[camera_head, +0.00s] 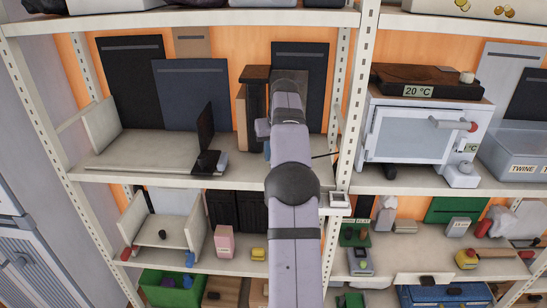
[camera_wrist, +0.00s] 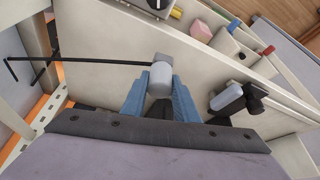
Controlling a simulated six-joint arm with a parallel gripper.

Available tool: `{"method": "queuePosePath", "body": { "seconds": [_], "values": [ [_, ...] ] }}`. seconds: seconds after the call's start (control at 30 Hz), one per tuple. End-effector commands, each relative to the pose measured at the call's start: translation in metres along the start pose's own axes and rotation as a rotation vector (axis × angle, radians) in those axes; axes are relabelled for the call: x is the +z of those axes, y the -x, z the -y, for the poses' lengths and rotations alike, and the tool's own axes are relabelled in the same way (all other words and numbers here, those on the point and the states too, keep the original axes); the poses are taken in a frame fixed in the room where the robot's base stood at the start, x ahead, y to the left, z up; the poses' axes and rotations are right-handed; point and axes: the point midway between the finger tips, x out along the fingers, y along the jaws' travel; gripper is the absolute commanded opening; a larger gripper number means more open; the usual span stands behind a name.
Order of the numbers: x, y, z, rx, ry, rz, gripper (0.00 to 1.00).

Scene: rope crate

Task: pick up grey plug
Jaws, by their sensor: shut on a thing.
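The grey plug (camera_wrist: 160,76) shows in the wrist view as a small light grey block with a darker grey top, between my blue fingers. A thin black rod or cord runs from its top to the left. My gripper (camera_wrist: 160,98) is shut on the plug. I cannot tell whether the plug touches the shelf. In the head view my arm hides the plug and most of the gripper; only a bit of the black line shows to the right of my arm.
A black stand with a light grey block (camera_head: 221,160) is on the same shelf (camera_head: 120,170), left of my arm; in the wrist view this grey block (camera_wrist: 224,99) is right of my fingers. A shelf post (camera_head: 355,100) and a grey oven (camera_head: 410,130) stand to the right.

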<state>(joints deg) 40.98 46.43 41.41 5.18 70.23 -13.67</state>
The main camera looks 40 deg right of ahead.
Motion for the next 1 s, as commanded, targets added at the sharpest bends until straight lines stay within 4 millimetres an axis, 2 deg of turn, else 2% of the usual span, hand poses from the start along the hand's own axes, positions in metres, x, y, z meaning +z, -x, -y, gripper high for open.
{"method": "queuePosePath", "body": {
  "seconds": [0.1, 0.27, 0.7, 1.0],
  "values": [
    [0.015, -0.001, 0.000, 0.001, -0.001, -0.003, 0.00],
    [0.040, 0.009, 0.000, 0.001, -0.001, -0.004, 0.00],
    [0.116, 0.043, 0.000, 0.000, -0.001, -0.002, 0.00],
    [0.144, 0.058, 0.000, 0.000, 0.000, -0.001, 0.00]
  ]
}}
